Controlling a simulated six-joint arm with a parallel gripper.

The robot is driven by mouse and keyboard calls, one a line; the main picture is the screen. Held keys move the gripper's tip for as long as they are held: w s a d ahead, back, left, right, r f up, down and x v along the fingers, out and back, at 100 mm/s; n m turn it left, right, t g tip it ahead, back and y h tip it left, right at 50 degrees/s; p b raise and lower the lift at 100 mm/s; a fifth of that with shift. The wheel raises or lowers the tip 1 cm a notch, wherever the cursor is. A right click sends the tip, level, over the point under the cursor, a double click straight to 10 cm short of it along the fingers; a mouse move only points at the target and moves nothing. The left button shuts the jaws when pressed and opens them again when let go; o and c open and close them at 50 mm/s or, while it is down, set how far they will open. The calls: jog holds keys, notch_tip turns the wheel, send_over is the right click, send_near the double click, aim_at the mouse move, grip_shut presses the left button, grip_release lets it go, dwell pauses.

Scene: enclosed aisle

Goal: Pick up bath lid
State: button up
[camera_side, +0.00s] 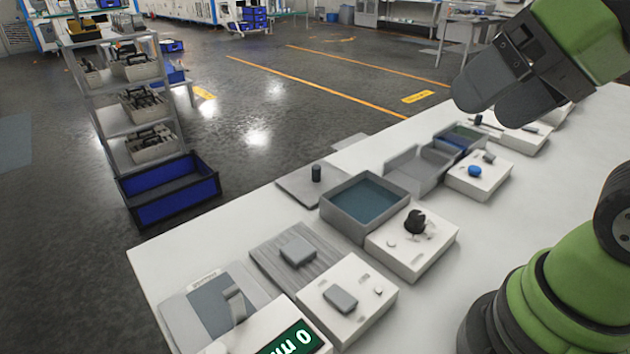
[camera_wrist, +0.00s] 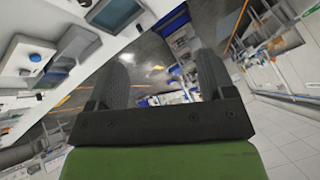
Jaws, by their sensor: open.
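A flat grey plate with a short dark upright knob, which looks like the bath lid (camera_side: 300,187), lies on the white table at its far-left edge. It is beside an open grey bath (camera_side: 333,214) with a blue-teal inside. My gripper (camera_side: 490,105) is high at the upper right of the side view, well away from the lid, tilted, with its two dark fingers apart. In the wrist view the fingers (camera_wrist: 163,58) are spread with nothing between them. I cannot make out the lid in the wrist view.
Near the bath stand a white box with a black knob (camera_side: 414,222), a grey ribbed plate with a block (camera_side: 297,250), and a box with a blue knob (camera_side: 474,171). A green display (camera_side: 292,340) is at the front. A shelf rack (camera_side: 140,130) stands off the table.

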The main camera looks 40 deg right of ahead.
jog(key=shift+c, duration=0.4)
jog(key=c, duration=0.3)
